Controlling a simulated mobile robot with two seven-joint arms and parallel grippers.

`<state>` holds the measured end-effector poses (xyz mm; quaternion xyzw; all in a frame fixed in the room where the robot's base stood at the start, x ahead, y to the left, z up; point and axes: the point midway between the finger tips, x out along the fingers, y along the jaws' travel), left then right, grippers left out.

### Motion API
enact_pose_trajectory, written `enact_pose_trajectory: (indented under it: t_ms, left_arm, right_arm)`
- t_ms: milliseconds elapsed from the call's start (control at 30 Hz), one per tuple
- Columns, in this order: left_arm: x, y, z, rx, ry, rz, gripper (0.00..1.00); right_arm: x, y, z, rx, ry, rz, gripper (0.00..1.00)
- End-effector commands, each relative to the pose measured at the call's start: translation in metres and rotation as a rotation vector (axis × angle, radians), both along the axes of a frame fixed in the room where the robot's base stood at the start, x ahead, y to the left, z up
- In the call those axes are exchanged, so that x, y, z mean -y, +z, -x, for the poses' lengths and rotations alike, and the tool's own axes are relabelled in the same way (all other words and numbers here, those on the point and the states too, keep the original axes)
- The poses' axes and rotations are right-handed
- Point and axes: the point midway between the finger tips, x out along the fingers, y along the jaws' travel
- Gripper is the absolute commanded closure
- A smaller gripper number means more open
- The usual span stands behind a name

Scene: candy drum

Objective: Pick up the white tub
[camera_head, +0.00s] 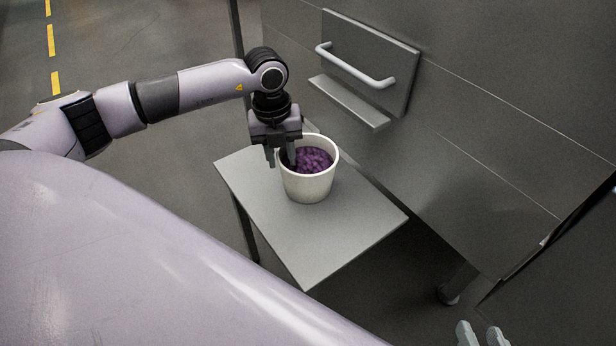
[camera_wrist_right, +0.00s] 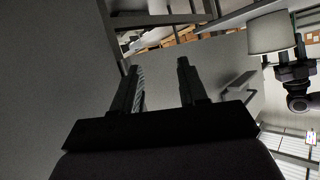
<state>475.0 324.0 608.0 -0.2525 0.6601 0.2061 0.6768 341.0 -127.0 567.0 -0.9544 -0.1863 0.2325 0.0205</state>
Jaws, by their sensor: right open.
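The white tub (camera_head: 308,187), filled with purple candy (camera_head: 314,160), stands upright on a small grey table. My left gripper (camera_head: 281,157) points down at the tub's left rim. One finger is outside the wall and the other is inside, with a visible gap between them. Contact with the rim cannot be told. My right gripper (camera_head: 482,336) is open and empty at the bottom right, far from the tub. It also shows in the right wrist view (camera_wrist_right: 160,70), where the tub (camera_wrist_right: 271,33) and left gripper (camera_wrist_right: 293,58) appear at upper right.
The small table (camera_head: 306,250) is clear in front of the tub. Behind it stands a grey metal wall with a handle (camera_head: 355,68) and a narrow ledge (camera_head: 348,103). Open floor (camera_head: 140,45) with a yellow dashed line lies at the left.

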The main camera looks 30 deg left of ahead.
Motion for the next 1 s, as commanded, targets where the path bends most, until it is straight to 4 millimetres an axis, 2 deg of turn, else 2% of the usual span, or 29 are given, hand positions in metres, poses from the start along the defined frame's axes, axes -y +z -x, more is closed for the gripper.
enact_pose_trajectory:
  t_ms: [333,600,667,700,733,1000]
  left_arm:
    - [0.005,-0.047,-0.002,-0.002,-0.001,0.001,0.67]
    - [0.005,-0.052,-0.002,0.000,-0.001,0.002,0.67]
    - [0.005,-0.052,-0.002,0.000,-0.001,0.002,0.84]
    - [0.005,-0.051,-0.002,0.000,-0.001,0.002,0.97]
    - [0.005,-0.051,-0.002,0.000,-0.001,0.002,1.00]
    - [0.005,-0.051,-0.002,0.001,-0.002,0.002,1.00]
  right_arm:
    - [-0.014,-0.007,-0.005,-0.002,0.020,-0.088,0.57]
    - [-0.016,-0.005,-0.005,-0.004,0.024,-0.102,0.57]
    - [-0.016,-0.005,-0.005,-0.004,0.024,-0.102,0.57]
    - [-0.016,-0.005,-0.005,-0.004,0.024,-0.102,0.57]
    - [-0.016,-0.005,-0.005,-0.005,0.024,-0.102,0.57]
    - [-0.016,-0.005,-0.005,-0.005,0.024,-0.102,0.57]
